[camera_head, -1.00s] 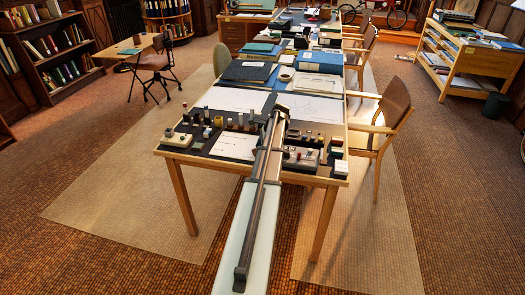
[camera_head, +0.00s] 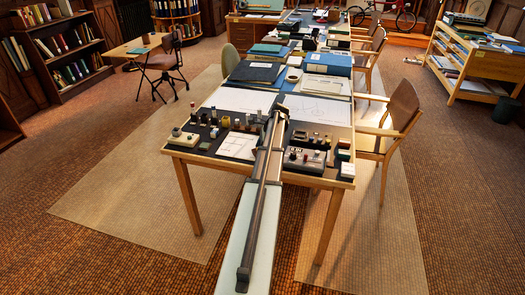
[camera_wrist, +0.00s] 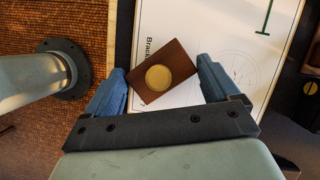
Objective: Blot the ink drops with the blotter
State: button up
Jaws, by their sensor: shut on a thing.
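The blotter, a dark brown wooden block with a round brass knob (camera_wrist: 160,76), sits between the blue fingers of my gripper (camera_wrist: 162,68) in the wrist view. My gripper is shut on it, and the block lies at an angle between the fingers. Below it is a white sheet (camera_wrist: 180,20) with black lettering, a faint round drawing and a green line. I cannot make out any ink drops. In the head view my arm reaches over the table, and its far end hides the gripper and blotter near the drawing sheets (camera_head: 318,109).
The near end of the table (camera_head: 265,183) carries a small white sheet (camera_head: 238,146), several bottles and blocks at left, and a grey tray with bottles (camera_head: 305,160) at right. Folders and a blue box (camera_head: 327,63) stand behind the sheets. A wooden chair (camera_head: 393,125) is at the right.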

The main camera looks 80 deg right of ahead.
jog(key=shift+w, duration=0.9)
jog(key=shift+r, duration=3.45)
